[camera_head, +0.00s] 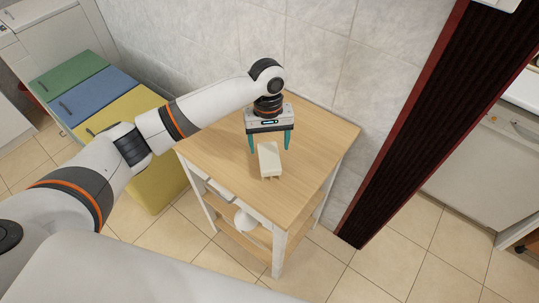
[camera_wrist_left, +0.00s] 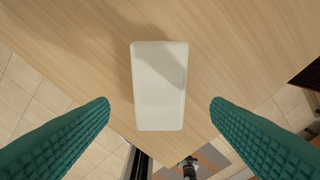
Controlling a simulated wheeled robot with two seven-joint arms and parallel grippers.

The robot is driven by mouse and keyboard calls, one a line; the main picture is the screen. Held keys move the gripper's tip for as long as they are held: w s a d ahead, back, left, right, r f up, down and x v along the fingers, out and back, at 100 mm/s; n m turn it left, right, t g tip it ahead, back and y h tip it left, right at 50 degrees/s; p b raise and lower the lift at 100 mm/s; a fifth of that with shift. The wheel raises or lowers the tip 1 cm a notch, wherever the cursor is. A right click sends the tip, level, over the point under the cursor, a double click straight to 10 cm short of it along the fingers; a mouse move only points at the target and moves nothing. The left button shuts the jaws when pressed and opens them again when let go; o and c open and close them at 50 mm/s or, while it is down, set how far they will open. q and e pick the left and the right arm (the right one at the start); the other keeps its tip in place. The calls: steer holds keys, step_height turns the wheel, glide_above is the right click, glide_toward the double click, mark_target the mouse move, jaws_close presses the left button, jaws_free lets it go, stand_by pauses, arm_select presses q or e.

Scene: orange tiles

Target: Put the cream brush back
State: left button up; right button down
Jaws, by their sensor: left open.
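The cream brush (camera_head: 269,160) lies on the wooden top of a small table (camera_head: 311,150). In the left wrist view the brush (camera_wrist_left: 159,86) lies between and beyond the two teal fingers. My left gripper (camera_head: 271,146) is open and empty above the tabletop, pointing down at the brush, with a finger on each side and no contact visible. My right gripper is not in view.
A cabinet with green, blue and yellow panels (camera_head: 74,92) stands left of the table. A tiled wall (camera_head: 310,45) runs behind it, and a dark red-edged door frame (camera_head: 425,115) stands to the right. A white object (camera_head: 245,220) sits on the lower shelf.

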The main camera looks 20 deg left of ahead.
mark_target(269, 154)
arm_select(q)
steer(key=shift+w+a+r, duration=0.1)
steer(key=shift+w+r, duration=0.05)
steer(key=shift+r, duration=1.15)
steer(key=shift+w+r, duration=0.1)
steer(key=shift+r, duration=1.2)
